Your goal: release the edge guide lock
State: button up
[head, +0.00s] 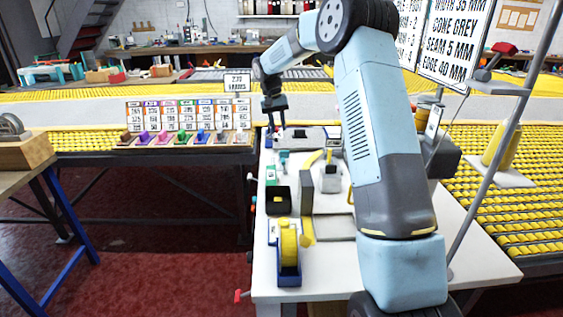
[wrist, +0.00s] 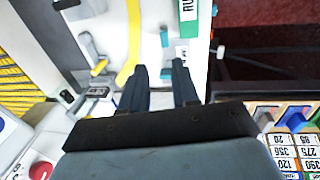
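My gripper (head: 279,131) hangs over the far left part of the white workbench in the head view. In the wrist view its two dark fingers (wrist: 160,66) stand apart with a clear gap and nothing between them. A small teal piece (head: 284,156) sits on the bench just in front of the gripper. It also shows in the wrist view (wrist: 165,38), beyond the fingertips, apart from them. It may be the edge guide lock; I cannot tell for sure, nor its position. A curved yellow strip (wrist: 134,45) runs beside it.
A yellow tape roll in a blue holder (head: 289,252) and a black box (head: 279,201) stand on the bench's left side. A grey upright block (head: 306,192) is beside them. Yellow roller conveyors (head: 500,215) lie right.

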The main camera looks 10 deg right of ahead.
aim_at(283, 159)
jog(key=f, duration=0.5)
jog(key=w+d+f, duration=0.1)
jog(key=f, duration=0.5)
jog(key=d+f, duration=0.1)
jog(key=f, duration=0.4)
jog(key=shift+w+d+f, duration=0.15)
jog(key=shift+w+f, duration=0.2)
jog(key=shift+f, duration=0.05)
grip_shut()
